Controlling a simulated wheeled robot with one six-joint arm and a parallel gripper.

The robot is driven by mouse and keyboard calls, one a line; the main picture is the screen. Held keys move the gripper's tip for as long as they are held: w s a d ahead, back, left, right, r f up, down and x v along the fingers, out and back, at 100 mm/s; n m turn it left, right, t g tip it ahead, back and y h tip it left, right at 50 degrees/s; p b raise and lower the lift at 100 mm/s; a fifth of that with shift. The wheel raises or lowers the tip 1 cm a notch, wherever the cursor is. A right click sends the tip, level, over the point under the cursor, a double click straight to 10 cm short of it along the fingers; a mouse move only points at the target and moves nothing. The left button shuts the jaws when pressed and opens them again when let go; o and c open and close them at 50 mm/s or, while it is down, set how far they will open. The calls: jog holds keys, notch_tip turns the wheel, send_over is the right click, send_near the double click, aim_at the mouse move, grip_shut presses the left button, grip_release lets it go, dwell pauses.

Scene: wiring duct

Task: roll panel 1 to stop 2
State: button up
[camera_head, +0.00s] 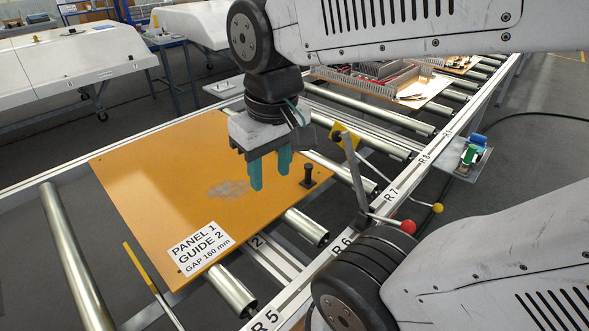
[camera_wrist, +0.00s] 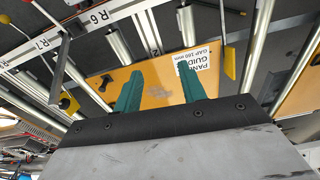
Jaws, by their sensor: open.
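Panel 1 (camera_head: 150,170) is a flat orange board lying on the rollers, with a white label (camera_head: 200,248) reading "PANEL 1 GUIDE 2 GAP 160 mm". It also shows in the wrist view (camera_wrist: 155,92). A short black post (camera_head: 309,177) stands near its right edge. A numeral 2 (camera_head: 258,241) marks the cross rail just past the panel's near edge. My gripper (camera_head: 270,177) is open and empty, its teal fingers pointing down above the panel's right part, left of the post. The fingers also show in the wrist view (camera_wrist: 161,70). I cannot tell their exact height.
The side rail (camera_head: 300,285) carries marks R5 to R8. A lever with a red knob (camera_head: 408,227) and a yellow block (camera_head: 345,137) stand by R6 and R7. A yellow-topped bar (camera_head: 140,266) rises by the panel's near-left edge. Bare rollers (camera_head: 75,255) lie left; another loaded panel (camera_head: 385,85) sits behind.

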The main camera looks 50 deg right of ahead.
jog(key=w+d+f+m, duration=0.3)
jog(key=w+d, duration=0.4)
jog(key=w, duration=0.2)
jog(key=m+g, duration=0.1)
jog(key=m, duration=0.4)
send_over(308, 183)
jog(key=f, duration=1.9)
jog(key=shift+w+d+f, duration=0.1)
jog(key=shift+w+d, duration=0.15)
jog(key=shift+w, duration=0.05)
jog(key=shift+d+f, duration=0.15)
jog(key=shift+f, duration=0.15)
notch_tip(308, 183, down, 7)
jog(key=shift+f, duration=0.2)
grip_shut()
